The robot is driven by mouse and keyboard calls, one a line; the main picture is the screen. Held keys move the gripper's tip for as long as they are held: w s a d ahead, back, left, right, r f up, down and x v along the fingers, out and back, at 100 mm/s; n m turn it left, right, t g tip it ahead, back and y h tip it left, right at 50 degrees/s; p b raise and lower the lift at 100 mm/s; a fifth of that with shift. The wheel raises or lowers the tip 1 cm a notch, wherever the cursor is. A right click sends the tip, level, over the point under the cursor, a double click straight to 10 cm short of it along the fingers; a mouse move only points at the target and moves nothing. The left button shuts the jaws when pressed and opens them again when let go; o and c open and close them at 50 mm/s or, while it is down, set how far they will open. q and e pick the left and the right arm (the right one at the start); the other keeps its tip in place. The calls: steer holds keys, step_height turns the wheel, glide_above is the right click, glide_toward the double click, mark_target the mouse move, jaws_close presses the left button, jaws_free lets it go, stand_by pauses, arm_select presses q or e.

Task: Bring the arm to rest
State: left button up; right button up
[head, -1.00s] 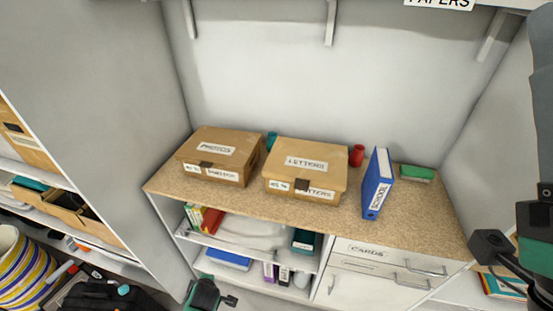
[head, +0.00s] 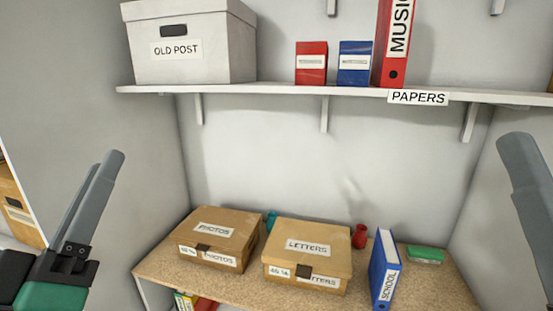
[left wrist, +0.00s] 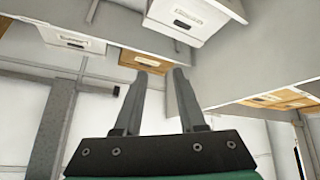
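My left gripper (head: 106,162) is raised at the left of the head view, with its fingers pointing up. It is apart from the boxes and the desk. In the left wrist view its two fingers (left wrist: 159,74) stand apart with nothing between them. At the right edge of the head view, a grey finger of my right gripper (head: 526,185) points up. The rest of that gripper is cut off, so its opening is hidden.
A desk (head: 165,268) holds a PHOTOS box (head: 215,240), a LETTERS box (head: 306,262), a blue SCHOOL binder (head: 384,270), a red vase (head: 360,237) and a green item (head: 426,254). Above, a shelf (head: 280,90) bears an OLD POST box (head: 190,48) and binders.

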arm_select(q)
steer(key=s+d+r+m+t+h, duration=0.1)
steer(key=s+r+m+t, duration=0.15)
steer(key=s, duration=0.25)
steer(key=s+r+m+t+h, duration=0.1)
steer(key=s+r+m, duration=0.2)
steer(key=s, duration=0.2)
step_height(320, 180, up, 13)
steer(key=w+m+p, duration=0.1)
steer(key=m+p, duration=0.1)
steer(key=p, duration=1.1)
steer(key=shift+m+g+p, duration=0.3)
steer(key=shift+m+g, duration=0.05)
steer(key=shift+d, duration=0.1)
